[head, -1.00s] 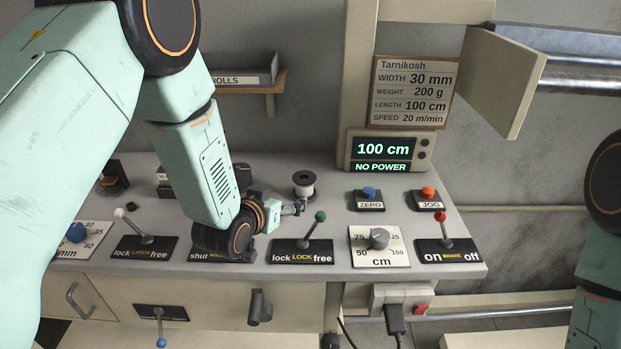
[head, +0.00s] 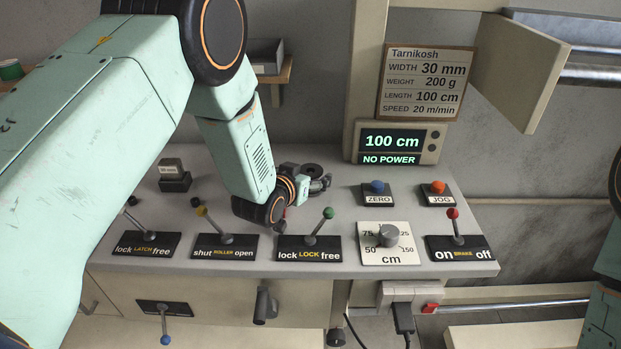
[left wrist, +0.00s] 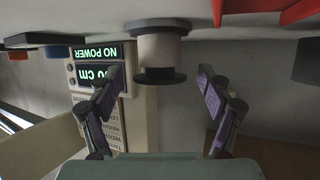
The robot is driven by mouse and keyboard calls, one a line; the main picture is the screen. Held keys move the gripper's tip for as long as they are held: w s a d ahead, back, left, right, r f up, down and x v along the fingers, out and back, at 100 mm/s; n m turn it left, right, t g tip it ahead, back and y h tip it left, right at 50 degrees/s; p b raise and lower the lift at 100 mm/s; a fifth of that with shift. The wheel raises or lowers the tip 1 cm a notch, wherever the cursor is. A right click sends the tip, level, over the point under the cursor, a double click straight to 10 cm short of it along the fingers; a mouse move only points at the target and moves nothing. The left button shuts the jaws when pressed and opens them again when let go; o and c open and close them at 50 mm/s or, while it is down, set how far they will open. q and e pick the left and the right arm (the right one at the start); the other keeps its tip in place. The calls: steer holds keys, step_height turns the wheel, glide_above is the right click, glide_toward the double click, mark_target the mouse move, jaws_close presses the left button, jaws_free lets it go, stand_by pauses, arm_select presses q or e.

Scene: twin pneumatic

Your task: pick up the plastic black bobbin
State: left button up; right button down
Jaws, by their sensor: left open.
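The bobbin (head: 312,169), with black flanges and a pale wound middle, stands upright on the console top. In the head view mostly its dark top flange shows; the gripper hides the rest. In the left wrist view, which is upside down, the bobbin (left wrist: 160,52) is central. My left gripper (head: 323,184) is open, low over the console, at the near side of the bobbin. In the left wrist view its two fingers stand on either side of the bobbin's line, with gaps and no visible contact. My right gripper is out of view.
The green-knobbed lock lever (head: 328,213) stands close in front of the left gripper. The yellow-knobbed roller lever (head: 202,211) is left of it. The blue ZERO button (head: 377,187) is to the right, and the lit display (head: 391,141) stands behind. Console top between bobbin and ZERO is clear.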

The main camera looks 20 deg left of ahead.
arm_select(q)
steer(key=shift+x, duration=0.8)
steer(key=shift+w+d+f, duration=0.1)
steer(key=shift+w, duration=0.15)
steer(key=shift+c, duration=0.4)
steer(key=shift+s, duration=0.1)
steer(key=shift+c, duration=1.4)
steer(key=c, duration=0.6)
steer(key=shift+c, duration=0.5)
